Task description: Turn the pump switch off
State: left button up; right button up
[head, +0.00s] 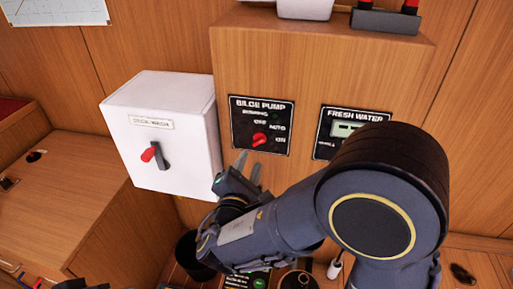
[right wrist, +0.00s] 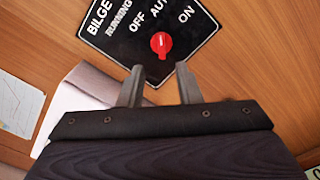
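The bilge pump panel (head: 240,145) is a black plate on the wooden wall, lettered OFF, AUTO and ON. It also shows in the right wrist view (right wrist: 112,38). Its red knob (head: 260,139) sits low on the plate; in the right wrist view the knob (right wrist: 161,43) appears to point toward AUTO. My right gripper (head: 249,165) is just below the panel, apart from the knob. In the right wrist view its two fingers (right wrist: 160,84) are spread with nothing between them, and the knob is beyond the gap. My left gripper is not clearly in view.
A white box (head: 195,120) with a red-handled switch (head: 149,153) is left of the panel. A fresh water panel (head: 325,148) is to the right, partly hidden by my right arm. A wooden ledge (head: 350,30) with items is above. A wooden counter (head: 75,170) is at left.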

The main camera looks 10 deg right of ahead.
aim_at(258, 143)
jog(key=p+x, duration=0.1)
jog(key=x, duration=0.6)
jog(key=shift+d, duration=0.15)
grip_shut()
